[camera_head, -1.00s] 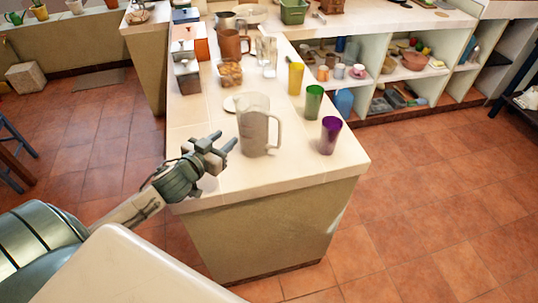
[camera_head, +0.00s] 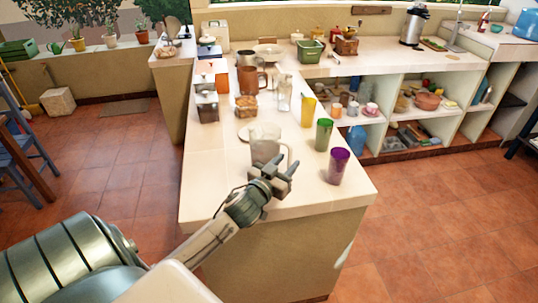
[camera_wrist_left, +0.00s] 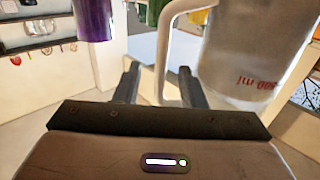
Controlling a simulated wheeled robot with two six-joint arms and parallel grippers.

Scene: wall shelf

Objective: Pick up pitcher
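The clear pitcher (camera_head: 265,143) stands upright near the front end of the counter, its handle on the right. My left gripper (camera_head: 281,173) is in front of it and partly hides its lower part and handle. In the left wrist view the pitcher body (camera_wrist_left: 255,50) fills the upper right, with red markings upside down. Its pale handle (camera_wrist_left: 163,50) shows between the two spread fingers of my left gripper (camera_wrist_left: 159,84). I see no contact, and cannot tell how deep the handle sits between them. My right gripper is not in view.
A purple cup (camera_head: 338,167), a green cup (camera_head: 324,134) and a yellow cup (camera_head: 308,110) stand right of the pitcher.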

